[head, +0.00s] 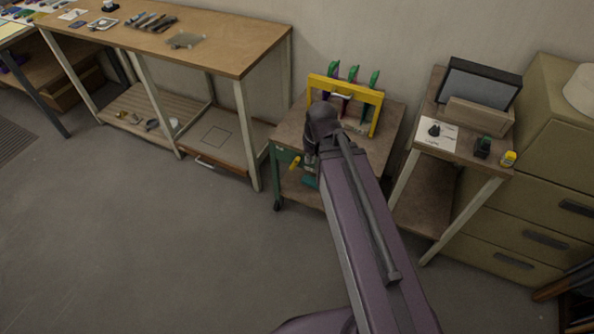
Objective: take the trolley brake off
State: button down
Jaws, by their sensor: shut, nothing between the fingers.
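The trolley (283,133) has a brown top and green legs and stands against the wall, right of the long workbench. A small yellow lever (295,163) sticks out at its front left, beside the dark end of my arm. I take this lever to be the brake handle, but its exact setting is too small to tell. My gripper (309,167) is down at the trolley's front, close to the right of the lever. It is shut and empty, and mostly hidden by my arm. I cannot tell whether it touches the lever. A dark caster (277,205) shows below.
A yellow rack (318,84) with green-handled tools stands on the trolley. To the right is a small table (428,110) with a dark-framed panel, then a drawer cabinet (515,215). The workbench (235,55) is at left. The floor (160,250) in front is clear.

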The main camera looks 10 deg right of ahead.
jog(key=w+a+f+m+t+y+b, duration=0.1)
jog(key=w+a+f+m+t+b, duration=0.3)
jog(key=w+b, duration=0.4)
jog(key=w+a+f+m+t+y+b, duration=0.1)
jog(key=w+a+f+m+t+b, duration=0.2)
jog(key=w+t+b, duration=0.5)
jog(key=w+a+f+m+t+y+b, duration=0.1)
jog(key=w+a+f+m+t+b, duration=0.3)
jog(key=b, duration=0.6)
jog(key=s+d+f+m+g+h+b, duration=0.1)
jog(key=d+f+m+g+h+b, duration=0.2)
jog(key=f+m+h+b, duration=0.5)
jog(key=s+d+f+m+g+h+b, duration=0.1)
jog(key=d+f+m+g+h+b, duration=0.3)
jog(key=f+m+h+b, duration=0.5)
notch_tip(320, 180, down, 8)
jog(key=m+g+b, duration=0.1)
jog(key=m+b, duration=0.3)
jog(key=b, duration=0.4)
jog(key=shift+d+m, duration=0.3)
jog(key=shift+d+h, duration=0.1)
jog(key=shift+h, duration=0.2)
